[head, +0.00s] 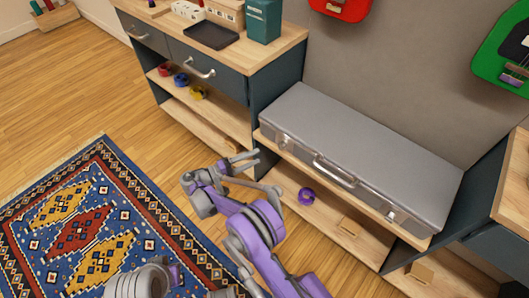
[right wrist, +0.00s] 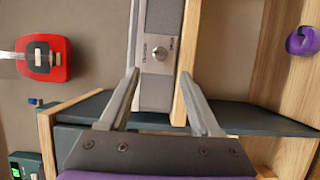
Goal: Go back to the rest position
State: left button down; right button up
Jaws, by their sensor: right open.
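My right gripper (head: 257,170) is open and empty, near the left end of the long grey case (head: 365,160) in the head view. I cannot tell how far the tips are from the case. My purple and grey right arm reaches up from the bottom of the head view. A purple and grey part of my left arm shows at the bottom left; its gripper is out of view.
The case lies on a wooden shelf unit, with a purple tape roll (head: 306,196) on the shelf below. A drawer cabinet (head: 190,70) stands at the left, with several coloured rolls on its shelf. A patterned rug (head: 95,235) lies on open wooden floor. Guitars hang on the wall.

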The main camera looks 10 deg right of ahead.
pick_arm(q)
jog(key=shift+r, duration=0.1)
pick_arm(e)
jog(key=shift+v, duration=0.9)
jog(key=shift+d, duration=0.1)
jog(key=s+d+r+g+y, duration=0.1)
jog(key=s+d+r+y, duration=0.35)
jog(key=d, duration=0.25)
jog(key=s+d+r+g+y, duration=0.2)
jog(key=s+d+r+y, duration=0.2)
jog(key=d+r, duration=0.25)
jog(key=s+a+f+m+t+y, duration=0.2)
jog(key=s+y, duration=0.7)
jog(key=s, duration=1.6)
pick_arm(q)
notch_tip(320, 180, up, 27)
jog(key=w+t+p, duration=0.1)
jog(key=p, duration=2.3)
pick_arm(e)
notch_tip(320, 180, up, 28)
jog(key=m+t, duration=0.1)
jog(key=shift+w+d, duration=0.3)
jog(key=shift+w, duration=0.05)
